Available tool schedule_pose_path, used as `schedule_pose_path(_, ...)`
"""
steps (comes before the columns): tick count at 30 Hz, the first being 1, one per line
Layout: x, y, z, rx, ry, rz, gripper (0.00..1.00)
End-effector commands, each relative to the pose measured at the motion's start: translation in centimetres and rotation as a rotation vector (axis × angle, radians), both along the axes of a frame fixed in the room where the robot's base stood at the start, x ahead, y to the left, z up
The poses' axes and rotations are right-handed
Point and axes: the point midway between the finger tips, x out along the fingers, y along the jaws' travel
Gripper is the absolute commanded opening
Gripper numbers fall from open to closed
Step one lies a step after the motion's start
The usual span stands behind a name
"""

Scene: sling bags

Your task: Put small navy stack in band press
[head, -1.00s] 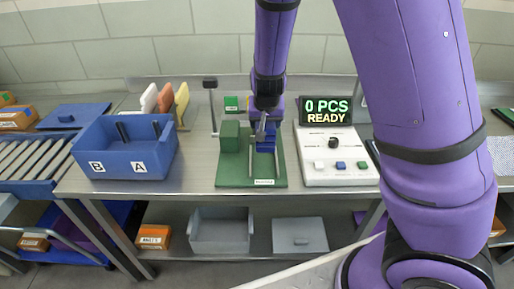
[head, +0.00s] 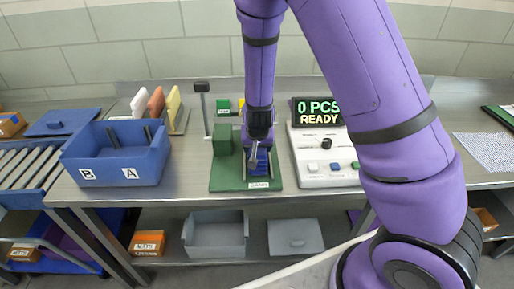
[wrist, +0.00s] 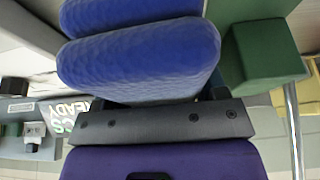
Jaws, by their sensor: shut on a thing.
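My gripper (head: 255,152) is shut on the small navy stack (head: 263,162) over the right half of the green band press (head: 228,184). The stack also shows in the wrist view (wrist: 140,62) as blue padded pieces lying face to face in front of the jaw. The press has a green block (head: 223,138) at its left, which shows beside the stack in the wrist view (wrist: 266,55). The gripper and arm hide part of the press behind the stack. I cannot tell whether the stack touches the press base.
A white console (head: 330,175) with a display reading "0 PCS READY" (head: 318,112) stands close on the right. A blue bin (head: 112,165) marked B and A stands on the left. A black-topped post (head: 203,105) rises behind the press's left side. Grey bins sit on the lower shelf.

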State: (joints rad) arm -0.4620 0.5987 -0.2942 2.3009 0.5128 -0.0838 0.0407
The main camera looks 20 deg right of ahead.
Motion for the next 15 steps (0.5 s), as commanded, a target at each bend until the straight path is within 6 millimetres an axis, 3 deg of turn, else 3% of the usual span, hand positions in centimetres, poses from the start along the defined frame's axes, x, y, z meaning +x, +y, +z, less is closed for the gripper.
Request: schedule_pose_path(15, 0.01, 0.03, -1.18, 0.001, 0.000, 0.000, 0.35)
